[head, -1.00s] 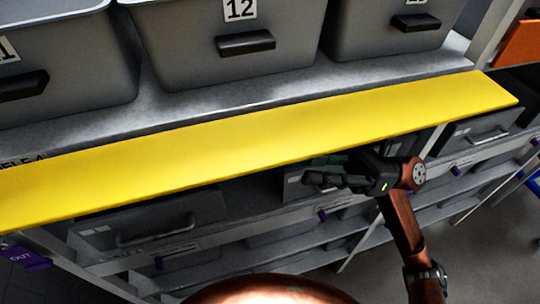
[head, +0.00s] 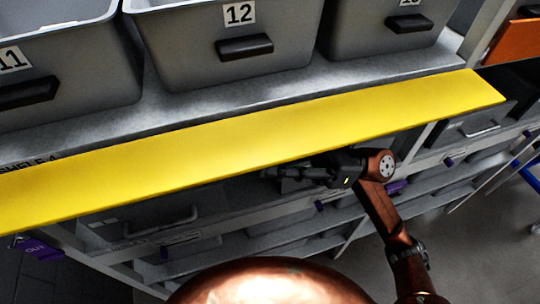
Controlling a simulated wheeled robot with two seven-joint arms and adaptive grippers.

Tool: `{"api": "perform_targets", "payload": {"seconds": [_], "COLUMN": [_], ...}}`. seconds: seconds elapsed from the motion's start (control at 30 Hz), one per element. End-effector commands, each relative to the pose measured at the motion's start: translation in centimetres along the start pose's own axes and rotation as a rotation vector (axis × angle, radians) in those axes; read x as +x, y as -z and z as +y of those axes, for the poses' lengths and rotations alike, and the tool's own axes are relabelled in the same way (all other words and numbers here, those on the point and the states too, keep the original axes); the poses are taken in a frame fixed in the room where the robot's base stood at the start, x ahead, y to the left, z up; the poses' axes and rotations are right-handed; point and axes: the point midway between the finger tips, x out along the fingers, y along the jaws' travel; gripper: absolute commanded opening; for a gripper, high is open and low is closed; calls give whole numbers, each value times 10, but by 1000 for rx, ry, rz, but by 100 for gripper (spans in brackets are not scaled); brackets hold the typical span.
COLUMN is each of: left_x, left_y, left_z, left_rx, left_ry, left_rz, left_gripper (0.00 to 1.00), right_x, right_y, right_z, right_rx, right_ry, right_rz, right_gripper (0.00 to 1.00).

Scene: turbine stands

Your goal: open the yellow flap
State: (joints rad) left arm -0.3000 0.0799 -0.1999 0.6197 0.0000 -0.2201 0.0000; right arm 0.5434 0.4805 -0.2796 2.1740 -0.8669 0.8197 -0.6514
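The yellow flap (head: 250,138) is a long flat panel that runs across the head view, from the left edge to the upper right, along the front of a grey shelf. My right gripper (head: 272,172) is just below the flap's lower edge, near its middle, with its fingers pointing left. Its upper part is close to the flap's edge; I cannot tell whether it touches. The fingers are dark against a dark background, so their opening is unclear. My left gripper is not in view.
Grey bins, one labelled 12 (head: 225,50), stand on the shelf (head: 150,113) above the flap. Lower shelves with grey drawers (head: 135,222) lie below. A purple tag (head: 40,249) hangs at the lower left. Open floor (head: 470,265) shows at the lower right.

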Motion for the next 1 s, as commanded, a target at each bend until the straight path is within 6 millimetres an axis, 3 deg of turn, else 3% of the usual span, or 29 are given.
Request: {"api": "perform_targets", "payload": {"seconds": [0.4,1.0], "left_x": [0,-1], "left_y": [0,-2], "left_z": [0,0], "left_rx": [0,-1], "left_ry": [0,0], "left_rz": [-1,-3], "left_gripper": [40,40], "right_x": [0,4], "right_y": [0,-1], "right_z": [0,0], "right_rx": [0,19], "right_ry": [0,-4], "right_rz": [0,2], "right_gripper": [0,0]}}
